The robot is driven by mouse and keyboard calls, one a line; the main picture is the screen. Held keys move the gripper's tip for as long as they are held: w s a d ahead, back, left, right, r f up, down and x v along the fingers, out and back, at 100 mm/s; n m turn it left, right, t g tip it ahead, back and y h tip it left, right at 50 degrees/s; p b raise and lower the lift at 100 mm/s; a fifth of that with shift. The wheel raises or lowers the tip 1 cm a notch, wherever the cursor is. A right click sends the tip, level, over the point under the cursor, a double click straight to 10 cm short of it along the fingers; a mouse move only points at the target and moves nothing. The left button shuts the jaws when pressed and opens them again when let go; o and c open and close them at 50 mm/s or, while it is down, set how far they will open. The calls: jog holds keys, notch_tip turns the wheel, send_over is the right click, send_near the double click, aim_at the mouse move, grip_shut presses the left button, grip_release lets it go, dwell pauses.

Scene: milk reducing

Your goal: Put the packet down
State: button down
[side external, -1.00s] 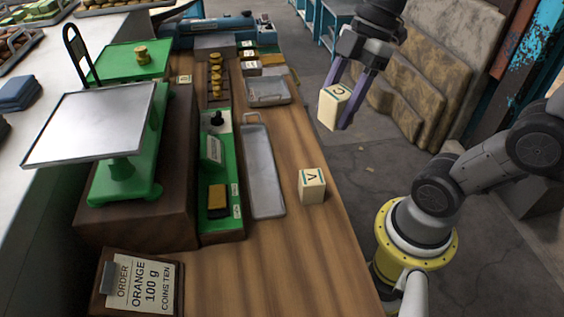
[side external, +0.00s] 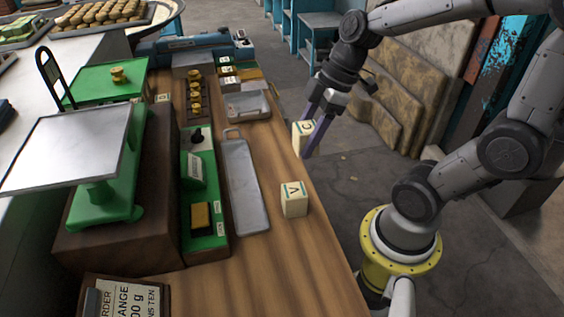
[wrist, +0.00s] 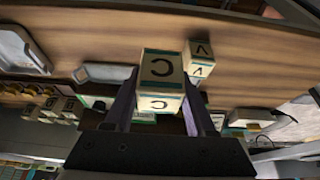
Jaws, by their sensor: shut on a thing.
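A cream packet marked C (side external: 302,137) is held between the two purple fingers of my gripper (side external: 312,140) in the side view. In the wrist view the packet (wrist: 161,80) sits between the fingers (wrist: 160,108), its lettered faces showing. It appears at the right edge of the wooden bench; whether it touches the bench I cannot tell. A second cream packet marked V (side external: 293,199) stands on the bench nearer the camera. It also shows in the wrist view (wrist: 200,60), just beside the held packet.
A long metal tray (side external: 240,185) and a smaller metal tray (side external: 247,106) lie on the bench (side external: 265,255). Left of them are a green rack (side external: 205,225) and a green balance scale (side external: 105,205). An order card (side external: 128,300) stands in front. Bare wood surrounds the V packet.

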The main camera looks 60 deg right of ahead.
send_near(277, 176)
jog(key=shift+w+a+f, duration=0.5)
jog(key=shift+a+f, duration=0.2)
jog(key=shift+a, duration=0.1)
jog(key=shift+w+f, duration=0.2)
jog(key=shift+f, duration=0.8)
jog(key=shift+w+f, duration=0.2)
jog(key=shift+f, duration=0.8)
jog(key=shift+f, duration=0.1)
jog(key=shift+c, duration=1.1)
grip_release()
jog(key=v, duration=1.2)
jog(key=s+a+r+m+t+h, duration=0.2)
jog(key=s+m+h, duration=0.1)
jog(key=s+m, duration=0.6)
jog(key=shift+a+r, duration=0.2)
jog(key=shift+a, duration=0.2)
